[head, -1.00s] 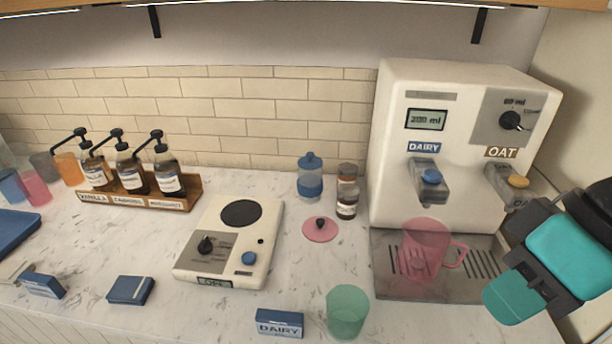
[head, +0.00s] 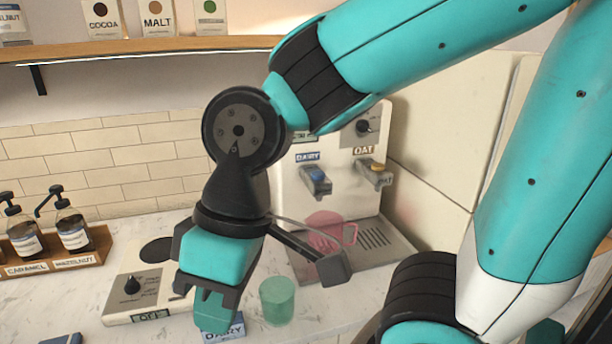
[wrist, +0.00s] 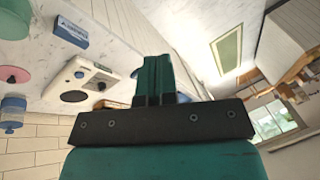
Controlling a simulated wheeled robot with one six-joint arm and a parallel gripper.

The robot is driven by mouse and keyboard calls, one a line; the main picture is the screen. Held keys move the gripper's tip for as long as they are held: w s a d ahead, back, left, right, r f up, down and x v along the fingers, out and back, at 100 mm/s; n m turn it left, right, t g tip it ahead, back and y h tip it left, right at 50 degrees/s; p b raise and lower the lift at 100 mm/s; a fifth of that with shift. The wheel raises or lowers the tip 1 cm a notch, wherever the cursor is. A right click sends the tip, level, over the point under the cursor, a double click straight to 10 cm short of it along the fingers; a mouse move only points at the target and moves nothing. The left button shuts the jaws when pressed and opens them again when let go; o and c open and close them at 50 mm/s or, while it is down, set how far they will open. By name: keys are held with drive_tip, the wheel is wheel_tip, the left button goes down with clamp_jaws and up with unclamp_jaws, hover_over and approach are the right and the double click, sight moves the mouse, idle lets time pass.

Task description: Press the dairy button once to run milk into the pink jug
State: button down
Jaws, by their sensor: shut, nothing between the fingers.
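The pink jug (head: 327,231) stands on the drip tray (head: 372,245) of the white milk machine, below the dairy spout; my arm hides part of the machine. The blue dairy button (head: 316,174) shows on the spout under the DAIRY label (head: 307,156). My gripper (head: 212,318) is shut and empty, in front of and left of the machine, above the counter's front edge. It also shows in the wrist view (wrist: 155,75), fingers together. It is well apart from the button and the jug.
A hot plate scale (head: 140,293) and a syrup rack (head: 60,262) are at left. The yellow oat button (head: 378,167) is right of the dairy one. A shelf (head: 150,47) runs above.

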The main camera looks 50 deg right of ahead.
drive_tip(key=shift+w, duration=0.1)
drive_tip(key=w+d+m+t+h+p, duration=0.1)
drive_tip(key=w+d+m+t+p, duration=0.2)
drive_tip(key=w, duration=0.5)
wheel_tip(320, 180, up, 6)
drive_tip(key=m+g+h+p, duration=0.1)
drive_tip(key=m+h+p, duration=0.3)
drive_tip(key=m+h, duration=0.75)
hover_over(316, 174)
drive_tip(key=shift+d+r+n+h, duration=0.15)
drive_tip(key=shift+d+n+h, duration=0.1)
drive_tip(key=shift+h, duration=0.1)
wheel_tip(316, 174, down, 9)
drive_tip(key=b, duration=0.7)
drive_tip(key=shift+a+r, duration=0.1)
